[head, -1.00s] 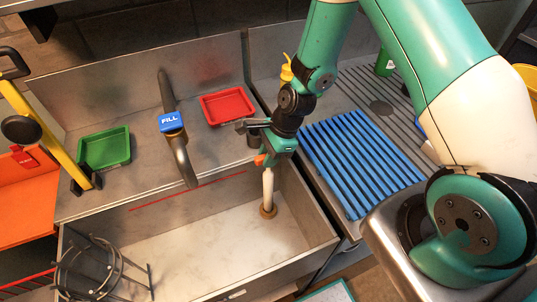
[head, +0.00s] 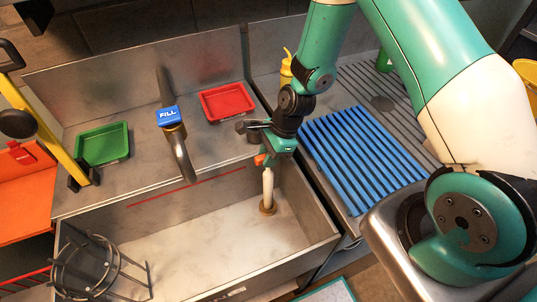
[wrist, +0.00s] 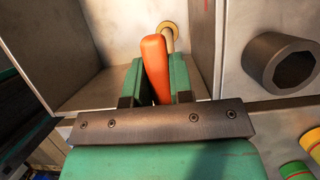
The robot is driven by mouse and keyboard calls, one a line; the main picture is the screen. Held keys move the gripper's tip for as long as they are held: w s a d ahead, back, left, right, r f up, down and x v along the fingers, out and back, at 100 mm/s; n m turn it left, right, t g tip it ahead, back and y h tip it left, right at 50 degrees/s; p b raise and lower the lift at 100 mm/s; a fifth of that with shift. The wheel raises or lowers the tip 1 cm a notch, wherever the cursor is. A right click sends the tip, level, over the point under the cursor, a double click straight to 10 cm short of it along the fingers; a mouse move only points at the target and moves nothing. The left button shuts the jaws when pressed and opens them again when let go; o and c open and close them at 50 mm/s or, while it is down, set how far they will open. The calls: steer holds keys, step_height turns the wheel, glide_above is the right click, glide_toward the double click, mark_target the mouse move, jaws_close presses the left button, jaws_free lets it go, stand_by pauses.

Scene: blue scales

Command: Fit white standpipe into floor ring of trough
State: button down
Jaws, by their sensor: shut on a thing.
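My gripper (head: 266,160) is shut on the orange top (wrist: 154,62) of the white standpipe (head: 268,185), above the right end of the trough (head: 205,240). The pipe hangs close to upright. Its lower end meets the brass-coloured floor ring (head: 267,209) in the head view; I cannot tell whether it is inside or just above. In the wrist view, the orange top between my fingers (wrist: 158,85) hides most of the pipe, and the ring (wrist: 171,30) shows just beyond it.
A blue slatted rack (head: 360,160) lies right of the trough. A FILL tap (head: 170,120), a green tray (head: 102,144) and a red tray (head: 228,102) are on the back ledge. A dark wire stand (head: 90,268) is at the trough's left end. The middle trough floor is bare.

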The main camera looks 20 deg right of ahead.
steer(key=shift+f, duration=0.25)
steer(key=c, duration=0.9)
jaws_free()
steer(key=b+v, duration=0.2)
steer(key=v, duration=1.5)
steer(key=shift+d+r, duration=0.1)
steer(key=shift+r, duration=0.05)
steer(key=s+a+r+n, duration=0.3)
steer(key=s+n, duration=0.3)
steer(key=n, duration=0.2)
steer(key=s+a+r+n, duration=0.3)
steer(key=s+r+n, duration=0.2)
steer(key=n, duration=0.3)
steer(key=s+a+r+n, duration=0.4)
steer(key=s+r+n, duration=0.1)
steer(key=s+n, duration=0.3)
steer(key=shift+a+n, duration=0.15)
steer(key=shift+n, duration=0.45)
